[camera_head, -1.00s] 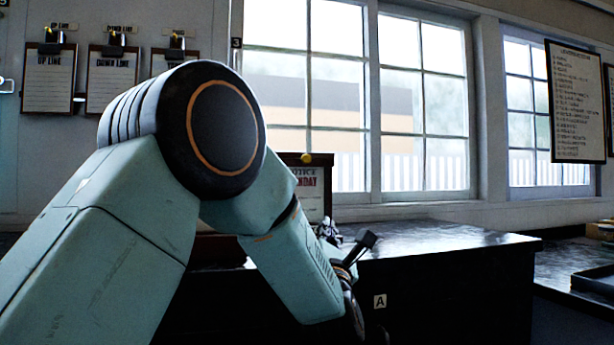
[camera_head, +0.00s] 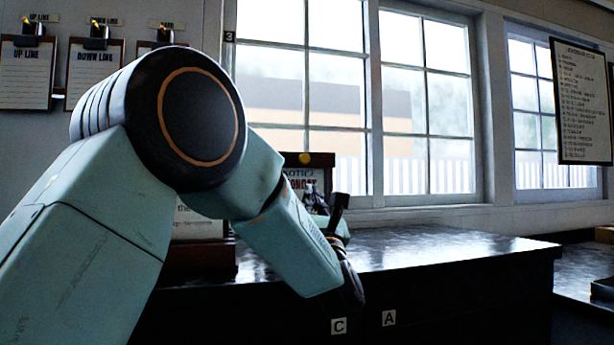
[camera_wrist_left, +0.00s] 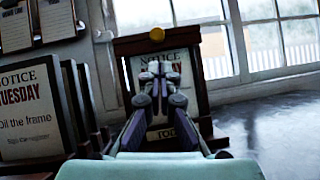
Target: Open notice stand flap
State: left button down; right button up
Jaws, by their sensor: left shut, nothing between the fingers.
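My left gripper (camera_wrist_left: 155,68) is shut and empty in front of the notice, below the knob, hiding much of the print. I cannot tell whether it touches the stand. In the head view my left gripper (camera_head: 315,200) shows small and partly hidden beside the stand. My right gripper is out of view.
Another notice stand reading "TUESDAY" (camera_wrist_left: 28,100) is at the left in the wrist view, with more dark frames beside it. Clipboards (camera_head: 95,75) hang on the left wall. The counter top (camera_head: 430,248) to the right is clear. Labels C and A mark its front.

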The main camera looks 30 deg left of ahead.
aim_at(299, 160)
pick_arm(q)
jog(key=x, duration=0.8)
jog(key=shift+w+a, duration=0.1)
jog(key=shift+a, duration=0.15)
